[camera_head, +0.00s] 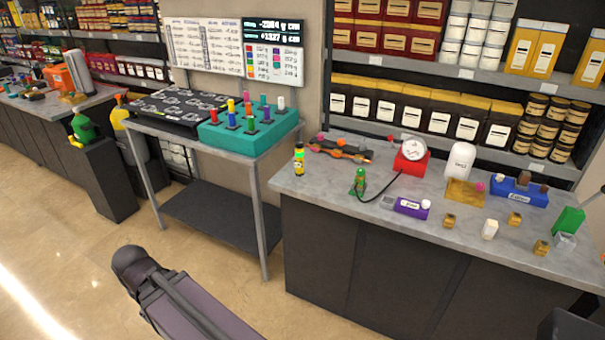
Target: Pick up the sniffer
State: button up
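No thing in view is clearly marked as the sniffer, and I cannot tell for sure which one it is. A small green and red handheld piece (359,182) stands on the grey counter (330,196) at the right. A black hose runs from near it up to a red device with a round white gauge (411,155). A small yellow, green and black bottle-like thing (299,159) stands upright at the counter's left end. A dark, rounded part of my arm shows at the bottom, over the floor and apart from the counter. My gripper is not in view.
The counter also holds a purple block (411,208), a white canister (460,160), a blue rack (518,192) and several small cubes. A side table carries a teal peg block (248,134). Stocked shelves stand behind. The floor in front is clear.

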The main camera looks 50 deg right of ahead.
aim_at(299, 163)
jog(key=u, duration=0.1)
jog(key=k, duration=1.1)
jog(key=z, duration=1.95)
jog(key=i, duration=1)
jog(key=z, duration=0.1)
